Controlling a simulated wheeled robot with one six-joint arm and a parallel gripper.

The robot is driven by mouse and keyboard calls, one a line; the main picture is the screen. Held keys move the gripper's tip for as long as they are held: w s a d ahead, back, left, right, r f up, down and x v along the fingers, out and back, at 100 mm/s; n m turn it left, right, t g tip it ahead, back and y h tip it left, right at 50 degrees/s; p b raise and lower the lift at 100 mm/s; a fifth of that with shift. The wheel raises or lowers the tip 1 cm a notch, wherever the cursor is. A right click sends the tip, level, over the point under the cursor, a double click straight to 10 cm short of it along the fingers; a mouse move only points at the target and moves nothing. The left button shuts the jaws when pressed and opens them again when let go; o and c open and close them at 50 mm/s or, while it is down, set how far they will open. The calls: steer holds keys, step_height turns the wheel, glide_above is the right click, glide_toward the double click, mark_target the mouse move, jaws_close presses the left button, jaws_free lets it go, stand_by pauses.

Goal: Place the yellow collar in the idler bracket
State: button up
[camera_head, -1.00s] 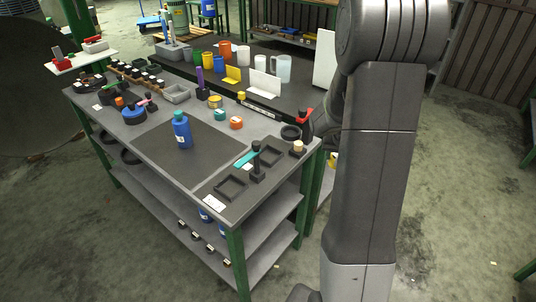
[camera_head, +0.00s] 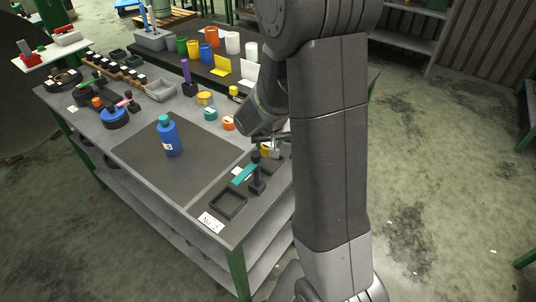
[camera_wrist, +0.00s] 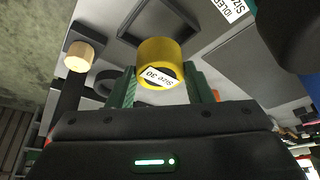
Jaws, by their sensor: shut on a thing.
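My gripper (camera_wrist: 164,84) is shut on the yellow collar (camera_wrist: 160,50), which sits between the two green fingertips with a "Size 30" label facing the wrist camera. In the head view my gripper (camera_head: 277,143) is over the right end of the bench, and only a bit of the collar shows. A dark square frame (camera_wrist: 130,20) lies just beyond the collar in the wrist view. A card reading "IDLER" (camera_wrist: 229,8) lies beside it, so this frame appears to be the idler bracket. The collar hides part of it, and their gap cannot be told.
A black post with a teal arm (camera_head: 257,184) stands close to my gripper. A second square frame (camera_head: 214,208) lies nearer the bench's front corner. A pale-topped block (camera_wrist: 79,56) and a black ring (camera_wrist: 104,82) are nearby. A blue bottle (camera_head: 170,139) stands mid-bench.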

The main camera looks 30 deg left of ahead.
steer(key=shift+f+b, duration=0.5)
steer(key=shift+f, duration=2.1)
steer(key=shift+f, duration=0.2)
steer(key=o, duration=1)
steer(key=shift+r, duration=0.2)
steer(key=shift+r, duration=0.2)
steer(key=v, duration=1.1)
steer(key=shift+s+d+r, duration=0.15)
steer(key=shift+d+r, duration=0.05)
steer(key=shift+r, duration=0.05)
